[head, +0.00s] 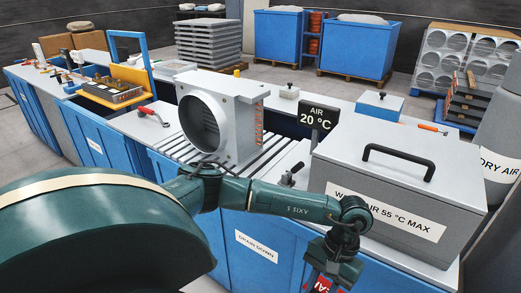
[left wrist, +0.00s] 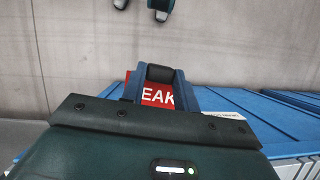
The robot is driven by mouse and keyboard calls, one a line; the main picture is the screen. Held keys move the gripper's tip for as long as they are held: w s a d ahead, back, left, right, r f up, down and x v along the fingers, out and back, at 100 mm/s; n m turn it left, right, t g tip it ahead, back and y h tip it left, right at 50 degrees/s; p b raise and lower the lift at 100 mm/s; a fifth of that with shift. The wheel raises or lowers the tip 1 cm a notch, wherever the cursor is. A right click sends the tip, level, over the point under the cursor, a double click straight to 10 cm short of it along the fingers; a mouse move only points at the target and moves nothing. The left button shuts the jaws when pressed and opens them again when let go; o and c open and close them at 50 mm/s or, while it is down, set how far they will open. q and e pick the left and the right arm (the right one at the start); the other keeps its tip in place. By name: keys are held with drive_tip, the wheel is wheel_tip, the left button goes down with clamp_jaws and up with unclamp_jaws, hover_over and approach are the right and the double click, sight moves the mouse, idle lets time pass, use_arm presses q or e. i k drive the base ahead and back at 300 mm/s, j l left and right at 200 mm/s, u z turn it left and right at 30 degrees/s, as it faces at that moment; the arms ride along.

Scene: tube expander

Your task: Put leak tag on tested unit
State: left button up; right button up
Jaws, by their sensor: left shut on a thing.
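My left gripper (head: 335,262) hangs low in front of the bench, near the picture's bottom edge. It is shut on a red leak tag (head: 322,285) with white letters. The tag also shows in the left wrist view (left wrist: 158,95), where "EAK" is readable between the fingers. The likely tested unit (head: 245,105) is a light grey metal housing with a large round opening and copper-coloured ends on its right side. It stands upright on a slatted part of the bench, behind my arm and apart from the tag. My right gripper is not in view.
A large grey box (head: 400,185) with a black handle and a warm-air label stands right of the unit. An "AIR 20 °C" sign (head: 318,116) stands between them. A red-handled tool (head: 153,115) lies left of the unit. Blue cabinet fronts (head: 245,238) face my arm.

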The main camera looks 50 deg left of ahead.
sight(217, 86)
drive_tip(key=k+j, duration=0.1)
drive_tip(key=j, duration=0.5)
drive_tip(key=k+j, duration=0.1)
drive_tip(key=j, duration=0.5)
drive_tip(key=k+j, duration=0.1)
drive_tip(key=j, duration=0.55)
drive_tip(key=k+j, duration=0.15)
drive_tip(key=j, duration=0.45)
